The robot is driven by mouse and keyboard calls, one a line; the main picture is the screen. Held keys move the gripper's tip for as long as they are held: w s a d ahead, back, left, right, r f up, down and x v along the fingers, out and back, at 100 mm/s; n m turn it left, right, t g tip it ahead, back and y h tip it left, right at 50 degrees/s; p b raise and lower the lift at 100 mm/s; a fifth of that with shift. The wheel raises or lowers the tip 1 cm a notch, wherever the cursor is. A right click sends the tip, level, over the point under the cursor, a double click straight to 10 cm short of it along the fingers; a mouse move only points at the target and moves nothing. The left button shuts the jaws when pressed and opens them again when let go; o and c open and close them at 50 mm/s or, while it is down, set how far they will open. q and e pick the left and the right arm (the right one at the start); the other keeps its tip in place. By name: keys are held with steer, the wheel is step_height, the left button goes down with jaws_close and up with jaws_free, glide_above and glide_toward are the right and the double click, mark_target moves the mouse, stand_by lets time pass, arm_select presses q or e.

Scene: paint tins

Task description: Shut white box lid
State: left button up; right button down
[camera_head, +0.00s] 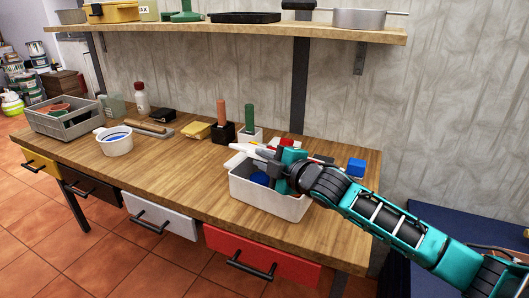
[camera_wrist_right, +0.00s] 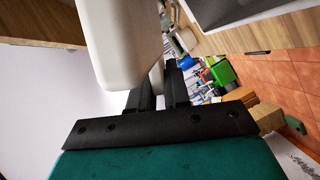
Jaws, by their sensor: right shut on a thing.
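The white box (camera_head: 268,204) stands near the front right edge of the wooden workbench. Its top is open and a blue round thing (camera_head: 260,179) shows inside. A white piece that looks like its lid (camera_head: 238,160) shows above the box's back left side, tilted up. My right gripper (camera_head: 268,153) is over the box, shut on this lid. In the right wrist view the pale lid (camera_wrist_right: 122,40) fills the upper middle, between and beyond the dark fingers (camera_wrist_right: 158,92). The gripper hides part of the lid and box. My left gripper is not in view.
A black block (camera_head: 222,132) and a white block (camera_head: 250,135) with upright handles stand behind the box. A blue block (camera_head: 356,167) lies to the right. A white cup (camera_head: 117,146) and grey crate (camera_head: 66,122) stand left. A shelf (camera_head: 240,33) hangs above.

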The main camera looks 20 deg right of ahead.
steer(key=shift+n+t, duration=0.4)
steer(key=shift+n, duration=0.3)
steer(key=f+b, duration=0.1)
steer(key=f, duration=0.2)
steer(key=f+b, duration=0.1)
steer(key=f, duration=0.1)
steer(key=s+a+f+b, duration=0.1)
steer(key=f, duration=0.2)
steer(key=shift+a+f, duration=0.1)
steer(key=shift+f, duration=0.25)
steer(key=c, duration=1.2)
jaws_free()
steer(key=shift+o, duration=0.2)
steer(key=shift+r, duration=0.15)
steer(key=shift+s, duration=0.15)
steer(key=p+v, duration=0.2)
steer(key=v, duration=1)
steer(key=shift+s, duration=0.35)
steer(key=shift+r, duration=0.1)
